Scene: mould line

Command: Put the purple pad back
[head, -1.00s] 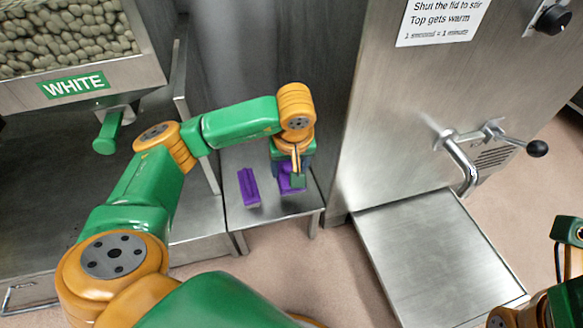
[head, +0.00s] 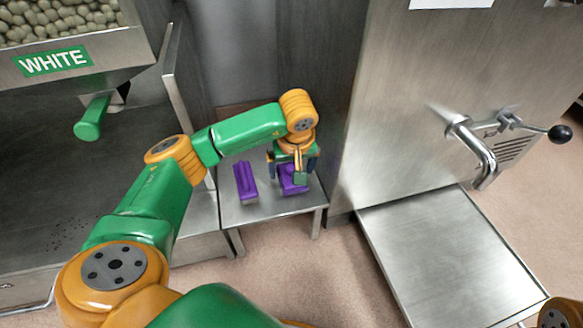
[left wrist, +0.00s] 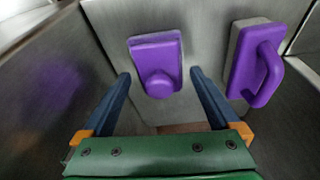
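A purple pad with a round knob (head: 290,187) lies on a small metal stand (head: 262,212). My left gripper (head: 293,168) is over it and open, its fingers spread to either side. In the left wrist view the knobbed pad (left wrist: 157,58) lies ahead between the fingertips (left wrist: 160,76), with clear gaps on both sides. A second purple piece (head: 245,182) lies beside it on the stand, to the left in the head view. The left wrist view shows this piece (left wrist: 262,72) with a loop handle and a grey base. My right gripper is out of view.
A tall steel machine (head: 400,110) with a lever tap (head: 480,150) stands right of the stand. A low metal platform (head: 450,255) lies below the tap. At left, a hopper labelled WHITE (head: 55,60) has a green handle (head: 92,118). A steel wall closes the stand's back.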

